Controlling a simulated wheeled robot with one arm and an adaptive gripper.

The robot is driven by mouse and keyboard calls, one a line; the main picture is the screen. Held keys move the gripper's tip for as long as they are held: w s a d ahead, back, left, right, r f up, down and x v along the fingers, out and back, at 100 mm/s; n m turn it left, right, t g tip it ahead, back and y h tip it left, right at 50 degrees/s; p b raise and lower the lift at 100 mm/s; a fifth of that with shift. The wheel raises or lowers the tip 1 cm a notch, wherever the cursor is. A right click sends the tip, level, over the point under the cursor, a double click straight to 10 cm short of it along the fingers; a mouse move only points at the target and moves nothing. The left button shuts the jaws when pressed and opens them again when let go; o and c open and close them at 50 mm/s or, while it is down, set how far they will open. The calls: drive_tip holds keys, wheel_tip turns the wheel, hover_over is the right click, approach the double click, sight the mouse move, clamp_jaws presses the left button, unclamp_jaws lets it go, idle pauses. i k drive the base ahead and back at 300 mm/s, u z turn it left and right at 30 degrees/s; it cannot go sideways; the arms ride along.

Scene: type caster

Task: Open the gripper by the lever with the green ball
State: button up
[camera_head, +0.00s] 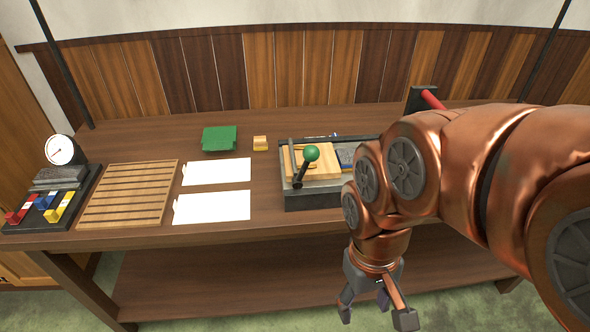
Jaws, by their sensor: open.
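The lever (299,178) is a short dark bar leaning up to the right, with a green ball (311,153) on its top end. It stands at the front of a grey machine (310,200) with a light wooden block on it, on the right half of the table. My gripper (377,312) is open and empty. It points down in front of the table's front edge, below and right of the lever, apart from it. My copper arm hides the right side of the machine.
Bare tabletop lies between the sheets and the machine.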

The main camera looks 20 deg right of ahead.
sight(311, 153)
drive_tip(key=z, duration=1.6)
drive_tip(key=k, duration=1.25)
drive_tip(key=u, duration=2)
drive_tip(key=i, duration=0.5)
drive_tip(key=z, duration=0.05)
